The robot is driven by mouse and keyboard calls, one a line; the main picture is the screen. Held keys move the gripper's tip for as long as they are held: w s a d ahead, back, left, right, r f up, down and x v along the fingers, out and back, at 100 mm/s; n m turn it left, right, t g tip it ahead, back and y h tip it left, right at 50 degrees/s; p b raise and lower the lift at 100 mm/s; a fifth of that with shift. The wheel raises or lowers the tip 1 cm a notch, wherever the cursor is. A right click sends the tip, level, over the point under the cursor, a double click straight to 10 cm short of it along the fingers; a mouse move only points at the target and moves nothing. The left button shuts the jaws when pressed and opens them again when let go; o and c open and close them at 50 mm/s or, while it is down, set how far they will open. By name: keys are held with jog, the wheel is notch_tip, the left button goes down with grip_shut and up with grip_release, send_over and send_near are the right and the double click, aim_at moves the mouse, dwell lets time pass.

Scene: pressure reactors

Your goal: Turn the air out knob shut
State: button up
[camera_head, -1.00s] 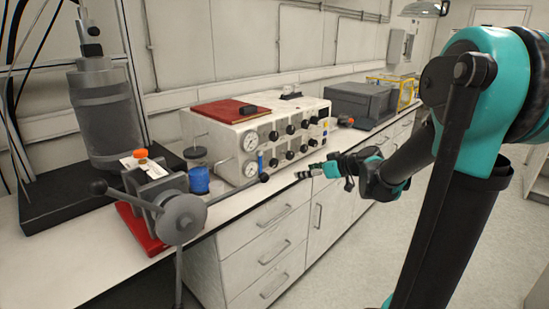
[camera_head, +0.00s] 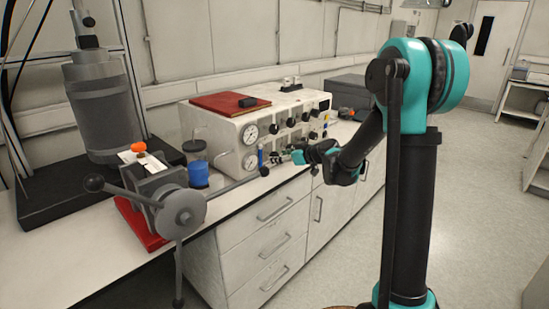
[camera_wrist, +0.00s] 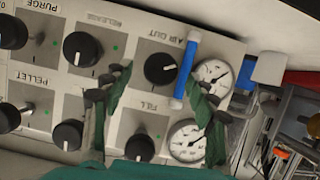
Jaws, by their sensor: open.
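The air out knob (camera_wrist: 160,69) is round and black, with a white pointer line toward the right in the wrist view. It sits on the pale panel (camera_wrist: 137,42) of the white control box (camera_head: 222,116), under an upside-down "AIR OUT" label. My gripper (camera_wrist: 158,80) is open. Its two fingers stand on the left and right of the knob, apart, with nothing held; whether either touches it I cannot tell. In the head view my gripper (camera_head: 292,157) is at the lower part of the panel, where the knob is hard to make out.
Close around are the release knob (camera_wrist: 82,49), the fill knob (camera_wrist: 140,147), a blue tube (camera_wrist: 187,70) beside the right finger and two gauges (camera_wrist: 214,76). A clamp device with a lever (camera_head: 165,200) stands on the counter at left. The floor at right is clear.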

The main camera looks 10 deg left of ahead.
jog(key=shift+x, duration=1.8)
jog(key=shift+c, duration=0.4)
jog(key=c, duration=1.1)
